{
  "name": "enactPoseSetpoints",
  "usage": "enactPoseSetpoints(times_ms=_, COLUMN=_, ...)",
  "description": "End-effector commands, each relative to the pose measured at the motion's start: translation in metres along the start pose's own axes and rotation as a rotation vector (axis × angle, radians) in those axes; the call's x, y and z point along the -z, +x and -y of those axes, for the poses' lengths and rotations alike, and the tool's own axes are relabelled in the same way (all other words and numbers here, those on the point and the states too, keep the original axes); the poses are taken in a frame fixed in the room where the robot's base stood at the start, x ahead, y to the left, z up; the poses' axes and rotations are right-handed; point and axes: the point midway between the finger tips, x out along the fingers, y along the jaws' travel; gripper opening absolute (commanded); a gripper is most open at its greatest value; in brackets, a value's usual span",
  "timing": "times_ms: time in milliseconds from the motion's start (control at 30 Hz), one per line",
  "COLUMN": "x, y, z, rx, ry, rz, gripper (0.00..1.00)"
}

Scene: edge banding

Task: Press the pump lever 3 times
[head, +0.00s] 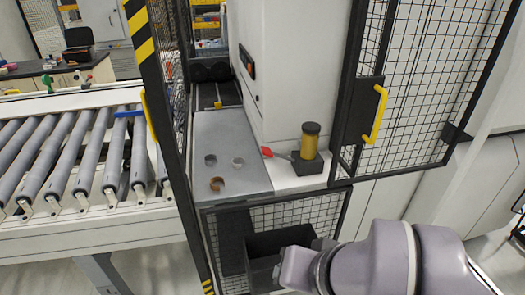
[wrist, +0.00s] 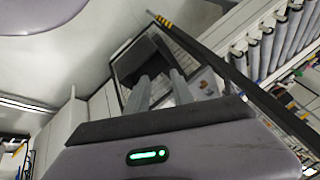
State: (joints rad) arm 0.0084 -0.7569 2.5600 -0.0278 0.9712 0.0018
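The pump stands on the white ledge in the head view. It has a dark block base (head: 307,164) and an amber cylinder (head: 305,143) with a dark cap. Its red-tipped lever (head: 267,152) sticks out to the left of the base. My arm enters the head view from the lower right, below and in front of the pump, well apart from the lever. In the wrist view my gripper (wrist: 159,76) shows two grey fingers with a gap between them, open with nothing seen held. I cannot make out the pump or lever in the wrist view.
A grey metal plate (head: 225,140) with round recesses lies left of the lever. A mesh door (head: 425,85) with a yellow handle (head: 376,116) stands open at right. A dark bin (head: 262,243) sits below the ledge. A roller conveyor (head: 75,150) is at left, beyond a striped post (head: 143,50).

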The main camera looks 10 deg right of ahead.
Motion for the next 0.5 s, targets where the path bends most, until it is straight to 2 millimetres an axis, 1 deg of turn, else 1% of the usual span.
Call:
enactPoseSetpoints(times_ms=33, x=0.0000, y=0.0000, z=0.0000, rx=0.000, ry=0.000, rz=0.000, gripper=0.16)
enactPoseSetpoints(times_ms=100, x=0.0000, y=0.0000, z=0.0000, rx=0.000, ry=0.000, rz=0.000, gripper=0.03)
enactPoseSetpoints(times_ms=133, x=0.0000, y=0.0000, z=0.0000, rx=0.000, ry=0.000, rz=0.000, gripper=0.00)
enactPoseSetpoints(times_ms=500, x=0.0000, y=0.0000, z=0.0000, rx=0.000, ry=0.000, rz=0.000, gripper=0.00)
